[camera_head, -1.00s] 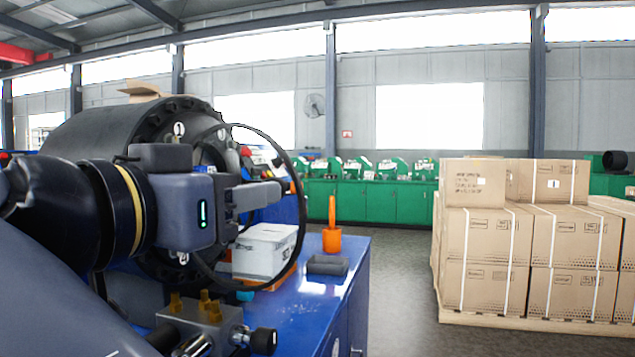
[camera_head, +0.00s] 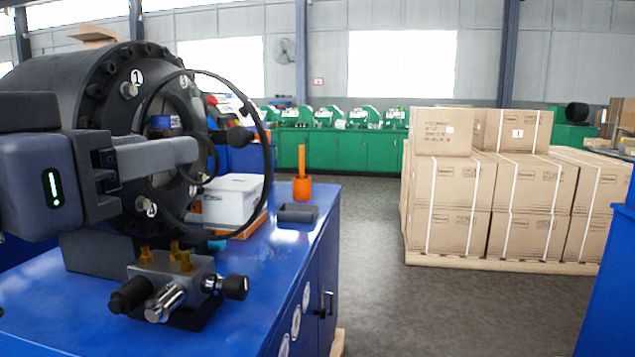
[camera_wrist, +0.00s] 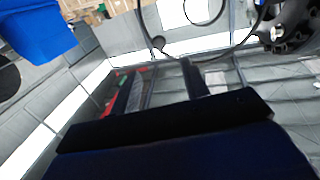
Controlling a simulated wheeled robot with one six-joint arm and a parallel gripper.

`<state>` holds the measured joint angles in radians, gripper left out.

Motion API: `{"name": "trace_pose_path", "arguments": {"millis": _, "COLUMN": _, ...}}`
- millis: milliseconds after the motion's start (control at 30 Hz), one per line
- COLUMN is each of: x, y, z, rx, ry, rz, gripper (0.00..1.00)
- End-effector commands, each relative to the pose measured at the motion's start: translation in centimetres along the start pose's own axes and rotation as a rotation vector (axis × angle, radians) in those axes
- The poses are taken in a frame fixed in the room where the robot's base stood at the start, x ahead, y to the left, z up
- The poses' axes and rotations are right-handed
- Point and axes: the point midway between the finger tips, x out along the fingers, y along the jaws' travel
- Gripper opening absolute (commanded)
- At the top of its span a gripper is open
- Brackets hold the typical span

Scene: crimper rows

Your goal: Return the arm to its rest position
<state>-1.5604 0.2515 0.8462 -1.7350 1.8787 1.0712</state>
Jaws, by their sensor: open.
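My gripper (camera_head: 180,152) is at the left in the head view, in front of the black crimper (camera_head: 75,85) and its thin black ring. It is level and points right. Its jaws are open, and I see nothing between them. One finger hides most of the other in the head view. In the wrist view, my gripper (camera_wrist: 162,82) shows two dark fingers against the roof and windows, with nothing between them. Most of my arm is outside the head view.
The blue bench (camera_head: 235,270) carries a metal valve block (camera_head: 170,275), a white box (camera_head: 232,200), a dark tray (camera_head: 298,213) and an orange holder (camera_head: 303,185). Cartons (camera_head: 450,190) stand on a pallet at the right. Bare floor (camera_head: 370,265) lies between.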

Motion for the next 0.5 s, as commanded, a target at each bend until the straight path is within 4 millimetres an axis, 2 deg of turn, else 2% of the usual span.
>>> {"name": "trace_pose_path", "arguments": {"millis": 500, "x": 8.2, "y": 0.1, "z": 0.1, "rx": 0.002, "ry": 0.0, "rz": 0.004, "gripper": 0.44}}
